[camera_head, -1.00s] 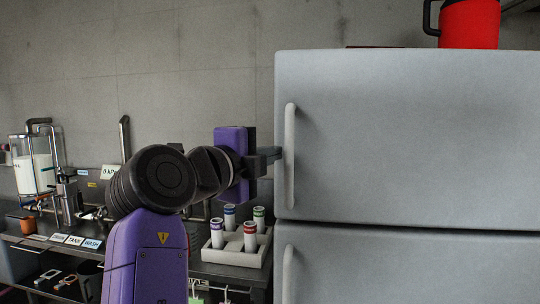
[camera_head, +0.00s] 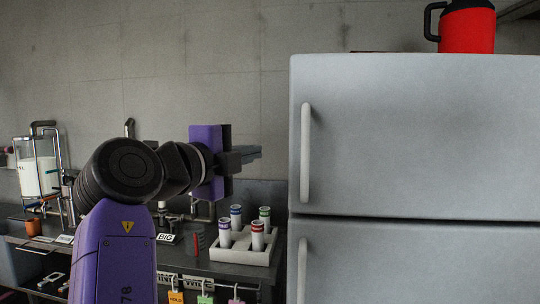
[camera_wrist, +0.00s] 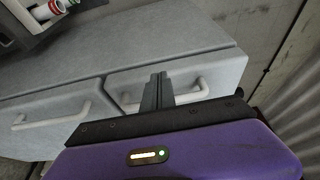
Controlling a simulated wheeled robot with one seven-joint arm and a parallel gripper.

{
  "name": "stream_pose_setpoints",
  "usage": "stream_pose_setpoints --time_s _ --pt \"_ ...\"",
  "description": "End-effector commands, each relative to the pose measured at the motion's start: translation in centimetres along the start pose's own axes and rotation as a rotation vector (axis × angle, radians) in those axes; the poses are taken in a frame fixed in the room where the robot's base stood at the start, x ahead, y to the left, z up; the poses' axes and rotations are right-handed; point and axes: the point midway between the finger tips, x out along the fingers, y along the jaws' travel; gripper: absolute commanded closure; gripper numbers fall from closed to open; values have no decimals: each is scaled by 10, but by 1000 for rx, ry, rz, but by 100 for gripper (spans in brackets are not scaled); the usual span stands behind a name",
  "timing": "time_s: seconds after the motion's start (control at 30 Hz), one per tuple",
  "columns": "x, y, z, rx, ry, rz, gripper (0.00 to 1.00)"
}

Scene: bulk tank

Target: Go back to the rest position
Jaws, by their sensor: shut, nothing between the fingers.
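My gripper (camera_head: 248,154) is at the end of my raised purple and black arm, in the middle of the head view. Its dark fingers are together with nothing between them, and they point right towards the grey fridge (camera_head: 400,140). A gap shows between the fingertips and the upper door's white handle (camera_head: 306,150) in the head view. In the wrist view, my gripper's fingers (camera_wrist: 158,88) are shut and appear in front of the fridge doors, over part of a handle (camera_wrist: 190,95). The other door handle (camera_wrist: 58,117) is to the left. Both doors look closed.
A white rack (camera_head: 243,250) with several capped tubes stands on the dark counter below my gripper. Coloured tags (camera_head: 205,299) hang below the counter. A glass tank (camera_head: 36,175) is at the far left. A red jug (camera_head: 466,28) stands on the fridge. Open air lies above the arm.

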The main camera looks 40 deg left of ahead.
Motion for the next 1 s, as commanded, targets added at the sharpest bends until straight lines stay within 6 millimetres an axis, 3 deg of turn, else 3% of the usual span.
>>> stream_pose_setpoints --time_s 0.1,0.3,0.7,0.83,1.0 --pt "-8 0 18 -1 0 0 100" --pt "-15 -1 34 -1 1 0 100" --pt "-17 -2 38 -53 -3 -6 100" --pt "-18 -12 51 -188 -54 -48 100" --pt "-30 -44 68 -347 -158 -169 100"
